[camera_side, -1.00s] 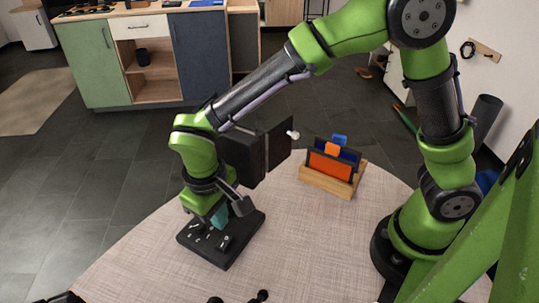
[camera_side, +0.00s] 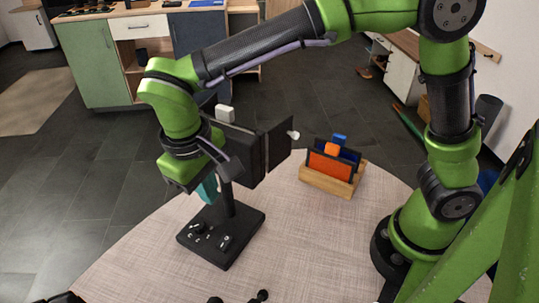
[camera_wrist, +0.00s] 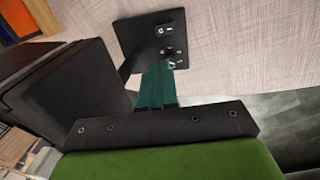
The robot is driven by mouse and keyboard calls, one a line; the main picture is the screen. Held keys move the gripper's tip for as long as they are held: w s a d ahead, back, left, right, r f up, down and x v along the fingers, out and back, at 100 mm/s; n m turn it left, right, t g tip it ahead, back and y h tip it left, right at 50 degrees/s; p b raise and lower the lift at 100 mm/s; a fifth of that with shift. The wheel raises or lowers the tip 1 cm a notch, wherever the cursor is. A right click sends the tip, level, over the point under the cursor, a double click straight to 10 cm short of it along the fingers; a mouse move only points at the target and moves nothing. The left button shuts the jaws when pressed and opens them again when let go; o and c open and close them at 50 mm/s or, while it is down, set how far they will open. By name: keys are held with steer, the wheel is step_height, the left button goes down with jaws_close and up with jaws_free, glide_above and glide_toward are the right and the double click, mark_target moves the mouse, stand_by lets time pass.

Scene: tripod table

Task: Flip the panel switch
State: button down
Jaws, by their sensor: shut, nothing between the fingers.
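The black switch panel (camera_side: 221,246) lies on the table as a flat base with a post rising from it. Small white-marked controls (camera_side: 197,230) and a rocker switch (camera_side: 225,241) show on its top. In the wrist view the panel (camera_wrist: 133,32) shows the rocker (camera_wrist: 170,29) with white marks, and small controls sit nearer my fingers. My gripper (camera_side: 211,200) has teal fingers, shut and empty, pointing down above the panel and apart from it. In the wrist view my gripper (camera_wrist: 158,66) overlaps the panel's near edge. Which way the switches are set is too small to tell.
A dark box with a hinged plate (camera_side: 279,145) stands on the post, close beside my gripper. A wooden rack (camera_side: 328,184) with orange and blue items stands at the back right. Dark small parts (camera_side: 262,295) lie at the front. The table's middle is clear.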

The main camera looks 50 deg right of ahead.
mark_target(226, 237)
steer(key=shift+s+a+h, duration=0.15)
steer(key=shift+a+h, duration=0.15)
steer(key=shift+a, duration=0.2)
steer(key=d+f, duration=0.1)
steer(key=f, duration=0.8)
steer(key=d+f, duration=0.1)
steer(key=f, duration=0.3)
steer(key=shift+w+d+f, duration=0.2)
steer(key=shift+d+f, duration=0.1)
steer(key=shift+f, duration=0.1)
